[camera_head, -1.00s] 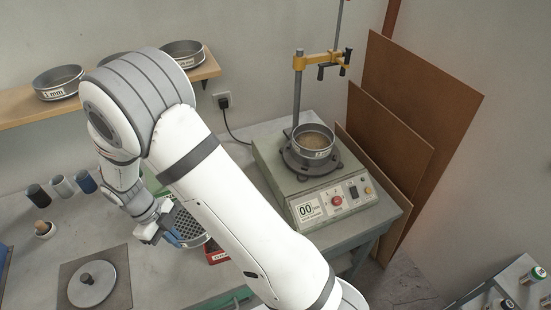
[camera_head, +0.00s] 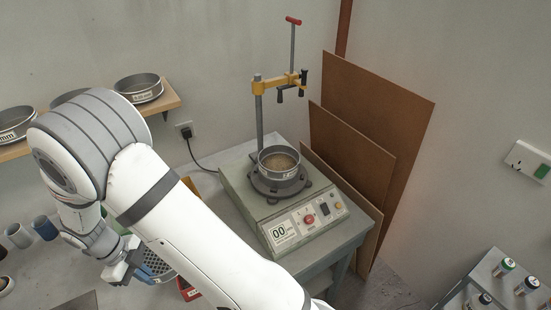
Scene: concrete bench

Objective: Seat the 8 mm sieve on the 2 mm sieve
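The 8 mm sieve is most likely the coarse perforated sieve (camera_head: 158,264) at my gripper (camera_head: 128,272); its label cannot be read and my arm hides part of it. My gripper appears closed at the sieve's left rim, but the fingertips are too small and covered to be sure of the hold. A sieve with sandy material in it (camera_head: 279,162) sits upright on the shaker's round plate; its label is too small to read, and it is likely the 2 mm sieve. My gripper is well to the left of and below it in the picture.
The shaker (camera_head: 296,222) has a post with a yellow clamp arm (camera_head: 280,83) above the seated sieve. Several sieves, one at the right end (camera_head: 139,88), stand on a wooden shelf (camera_head: 166,101). Brown boards (camera_head: 350,140) lean right of the shaker. A red box (camera_head: 187,290) is near my arm.

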